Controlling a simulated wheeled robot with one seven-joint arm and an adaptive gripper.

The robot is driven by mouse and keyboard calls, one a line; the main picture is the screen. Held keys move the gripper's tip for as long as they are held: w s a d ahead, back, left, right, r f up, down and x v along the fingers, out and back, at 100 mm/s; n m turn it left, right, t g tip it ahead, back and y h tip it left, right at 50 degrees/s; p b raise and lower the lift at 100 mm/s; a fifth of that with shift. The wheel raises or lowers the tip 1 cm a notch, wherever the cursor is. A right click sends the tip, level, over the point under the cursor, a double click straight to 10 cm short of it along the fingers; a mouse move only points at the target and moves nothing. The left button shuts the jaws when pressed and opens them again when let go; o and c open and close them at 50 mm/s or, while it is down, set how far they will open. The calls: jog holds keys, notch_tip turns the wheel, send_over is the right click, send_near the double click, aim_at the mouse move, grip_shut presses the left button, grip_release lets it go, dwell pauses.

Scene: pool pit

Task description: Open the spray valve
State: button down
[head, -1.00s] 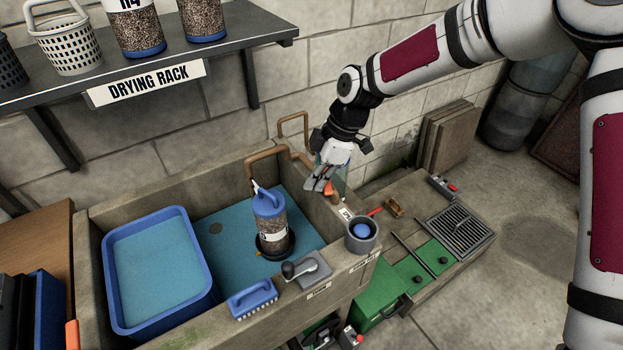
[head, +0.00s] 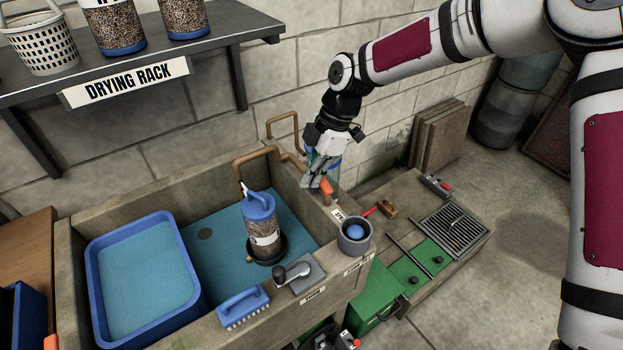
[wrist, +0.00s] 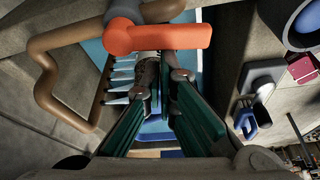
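The spray valve's orange lever handle (wrist: 158,37) lies crosswise near the top of the wrist view, on a grey hub (wrist: 124,12) joined to a copper pipe (wrist: 60,60). In the head view the orange handle (head: 326,188) shows beside my gripper (head: 314,183), at the sink's right wall. My gripper in the wrist view (wrist: 161,84) has two green-sided fingers, partly open with a narrow gap and nothing held between them. The fingertips lie just below the handle in that picture; I cannot tell whether they touch it. In the head view my gripper hides part of the pipe.
A clear cartridge with a blue top (head: 262,225) stands in the sink (head: 150,178). A blue tub (head: 93,250), brush (head: 243,305), grey crank (head: 299,273) and grey cup (head: 355,236) are nearby. The drying rack (head: 225,45) overhangs at upper left. Open floor lies right.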

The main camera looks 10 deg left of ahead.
jog(key=s+a, duration=0.3)
jog(key=a, duration=0.1)
jog(key=v, duration=1)
jog(key=shift+w+d, duration=0.35)
jog(key=shift+d, duration=0.05)
